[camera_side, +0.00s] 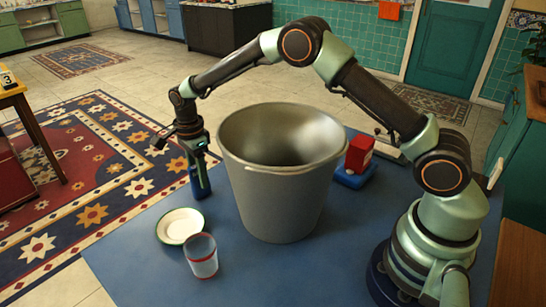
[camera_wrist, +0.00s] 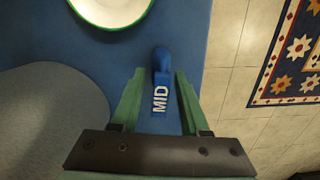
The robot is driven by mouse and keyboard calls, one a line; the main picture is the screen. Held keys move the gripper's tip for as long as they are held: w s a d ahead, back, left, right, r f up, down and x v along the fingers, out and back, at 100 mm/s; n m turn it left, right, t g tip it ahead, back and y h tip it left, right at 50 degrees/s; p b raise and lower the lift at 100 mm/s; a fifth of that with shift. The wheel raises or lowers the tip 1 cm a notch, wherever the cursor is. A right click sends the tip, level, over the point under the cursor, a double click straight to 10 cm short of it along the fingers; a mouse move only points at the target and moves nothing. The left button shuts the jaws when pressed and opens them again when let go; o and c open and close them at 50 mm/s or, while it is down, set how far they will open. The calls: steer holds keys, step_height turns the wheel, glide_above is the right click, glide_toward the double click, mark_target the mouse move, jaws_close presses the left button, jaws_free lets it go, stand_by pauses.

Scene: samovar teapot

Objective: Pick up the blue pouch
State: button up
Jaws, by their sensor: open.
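A small blue object (camera_wrist: 161,78) with white letters "MID" shows between my fingers in the wrist view. It has a rounded far end, and I cannot tell for sure that it is the pouch. My gripper (camera_wrist: 158,72) is open, with one green finger on each side of it; contact cannot be told. In the side view my gripper (camera_side: 201,190) points down at the left edge of the blue table, left of the bucket. The blue of the object there blends with the gripper and table.
A large grey bucket (camera_side: 275,195) stands mid-table. A green-rimmed white plate (camera_side: 180,226) and a red-banded cup (camera_side: 202,262) stand in front of it. A red packet (camera_side: 359,154) sits on a blue item (camera_side: 355,178) to the right.

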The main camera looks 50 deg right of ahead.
jaws_close()
steer(key=shift+r, duration=0.1)
